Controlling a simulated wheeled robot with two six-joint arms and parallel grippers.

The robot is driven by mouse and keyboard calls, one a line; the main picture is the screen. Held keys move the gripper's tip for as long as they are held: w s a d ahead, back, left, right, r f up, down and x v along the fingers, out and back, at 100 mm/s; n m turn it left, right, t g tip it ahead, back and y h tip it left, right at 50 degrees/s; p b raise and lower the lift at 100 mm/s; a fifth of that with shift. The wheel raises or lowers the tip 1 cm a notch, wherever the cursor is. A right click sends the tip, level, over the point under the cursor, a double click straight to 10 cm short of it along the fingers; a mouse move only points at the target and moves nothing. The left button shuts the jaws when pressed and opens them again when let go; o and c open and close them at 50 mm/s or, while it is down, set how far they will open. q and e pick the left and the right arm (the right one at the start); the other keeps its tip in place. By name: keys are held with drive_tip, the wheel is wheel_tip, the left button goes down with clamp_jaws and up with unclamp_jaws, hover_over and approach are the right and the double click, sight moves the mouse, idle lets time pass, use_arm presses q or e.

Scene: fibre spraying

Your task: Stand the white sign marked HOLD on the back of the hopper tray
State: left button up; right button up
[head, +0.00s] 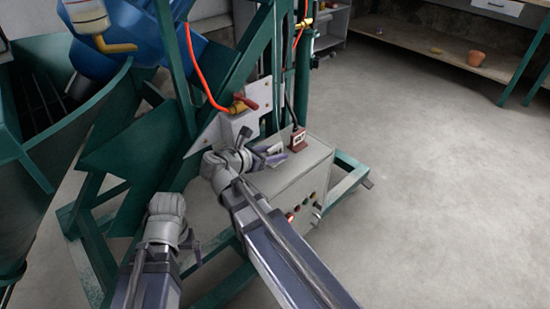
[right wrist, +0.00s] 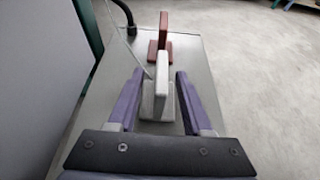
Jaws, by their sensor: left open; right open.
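The white sign (right wrist: 158,92) stands on the box top in the right wrist view, seen nearly edge-on on its pale foot; its lettering does not show. My right gripper (head: 268,153) is at the grey control box in the head view. Its fingers are open on either side of the white sign, with gaps between. My left arm's wrist (head: 165,207) is at the lower left in the head view; its fingertips are hidden or unclear. The green hopper (head: 107,92) with dark bars inside is at the far left.
A red sign (head: 298,139) stands on the control box (head: 290,182), just beyond the white one in the right wrist view. Green frame posts and an orange hose (head: 196,75) rise beside the box. Open concrete floor (head: 430,190) lies to the right.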

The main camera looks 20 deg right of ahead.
drive_tip(key=shift+c, duration=0.3)
clamp_jaws()
idle(0.4)
